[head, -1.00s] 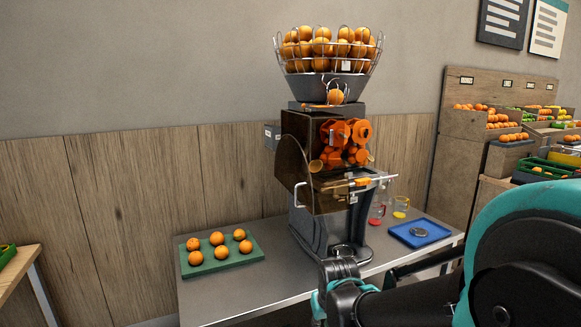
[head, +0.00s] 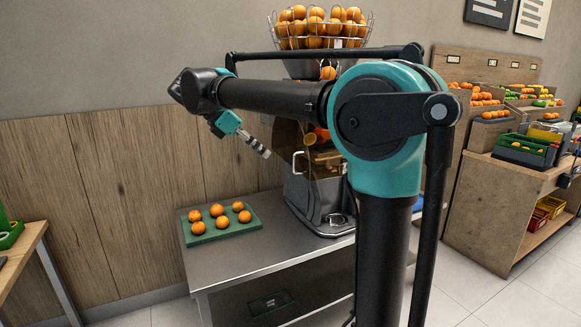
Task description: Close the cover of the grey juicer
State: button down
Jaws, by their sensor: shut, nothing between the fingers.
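The grey juicer (head: 322,213) stands on a metal table, with its middle largely hidden behind my arm. Its brown, see-through cover (head: 287,160) shows at the left of the body, swung out from the front, with a pale handle (head: 297,162) on it. My gripper (head: 266,153) points down and right, with its fingers together and empty. In the picture its tips lie at the cover's left edge; I cannot tell whether they touch it.
A green tray (head: 250,226) with several oranges lies on the table (head: 230,262) left of the juicer. A wire basket (head: 365,30) of oranges tops the juicer. Wooden produce shelves (head: 480,160) stand at the right. Bare wall lies left of my gripper.

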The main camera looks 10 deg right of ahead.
send_near(306, 175)
notch_tip(306, 175, down, 4)
jog(key=shift+w+d, duration=0.25)
jog(key=shift+d, duration=0.75)
jog(key=shift+w+d, duration=0.25)
jog(key=shift+d, duration=0.75)
jog(key=shift+d, duration=0.1)
